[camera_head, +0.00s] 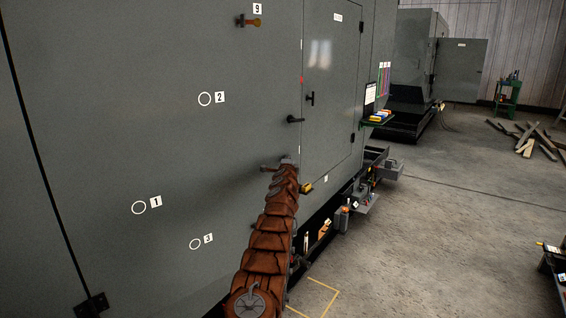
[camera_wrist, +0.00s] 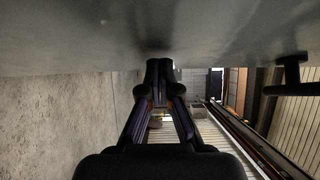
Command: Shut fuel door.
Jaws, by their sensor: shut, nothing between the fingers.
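A large grey enclosure (camera_head: 120,110) fills the left of the head view. A door panel (camera_head: 335,75) with a small white label stands in its wall and looks flush with it. The label is too small to read, so I cannot tell if this is the fuel door. A dark handle (camera_head: 294,119) sticks out at the panel's left side. My gripper (camera_head: 265,168) is below and left of that handle, close to the wall. In the wrist view my gripper (camera_wrist: 159,68) is shut and empty, its tips at or near a grey surface. A dark handle (camera_wrist: 288,88) stands to its right.
A green shelf (camera_head: 378,120) with coloured items juts from the enclosure beyond the panel. Machine parts (camera_head: 357,195) stick out low along its base. A second enclosure (camera_head: 412,50) with an open door (camera_head: 460,70) stands behind. Planks (camera_head: 530,138) lie on the floor. The middle floor is clear.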

